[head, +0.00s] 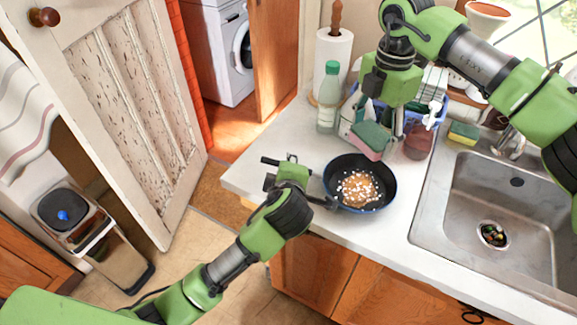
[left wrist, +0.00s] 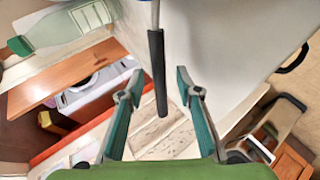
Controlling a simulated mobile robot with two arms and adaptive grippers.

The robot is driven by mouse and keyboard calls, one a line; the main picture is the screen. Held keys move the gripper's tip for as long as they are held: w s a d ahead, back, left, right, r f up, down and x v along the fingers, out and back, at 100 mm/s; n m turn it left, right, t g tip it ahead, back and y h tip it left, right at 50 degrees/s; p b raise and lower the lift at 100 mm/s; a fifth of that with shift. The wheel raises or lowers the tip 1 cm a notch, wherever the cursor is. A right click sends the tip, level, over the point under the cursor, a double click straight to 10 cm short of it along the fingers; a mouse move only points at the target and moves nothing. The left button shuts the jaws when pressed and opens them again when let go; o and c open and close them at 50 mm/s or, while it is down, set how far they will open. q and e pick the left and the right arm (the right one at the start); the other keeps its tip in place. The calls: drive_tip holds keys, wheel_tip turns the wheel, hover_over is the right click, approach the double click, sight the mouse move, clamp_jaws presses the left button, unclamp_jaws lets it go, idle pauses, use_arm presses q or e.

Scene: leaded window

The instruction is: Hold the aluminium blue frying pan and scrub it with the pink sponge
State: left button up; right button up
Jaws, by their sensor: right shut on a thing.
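The blue frying pan (head: 379,203) sits on the worktop near its front edge, with brown and white residue inside. Its dark handle (left wrist: 157,75) shows in the left wrist view, lying between the spread fingers of my left gripper (left wrist: 158,84), with a gap on both sides. In the head view my left gripper (head: 300,182) is left of the pan and covers much of the handle. My right gripper (head: 384,124) is shut on the pink sponge (head: 367,152), which has a green top layer, just above the pan's far rim.
A steel sink (head: 450,225) lies right of the pan, with a yellow-green sponge (head: 463,132) behind it. A green-capped bottle (head: 328,100), a paper roll (head: 332,60) and a dark red pot (head: 417,143) stand behind the pan. The worktop (head: 265,150) left of the pan is clear.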

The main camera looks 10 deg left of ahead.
sight(358, 188)
use_arm(q)
drive_tip(key=shift+x, duration=0.95)
clamp_jaws()
idle(0.3)
use_arm(e)
wheel_tip(358, 188, down, 14)
drive_tip(key=shift+f, duration=0.25)
idle(0.5)
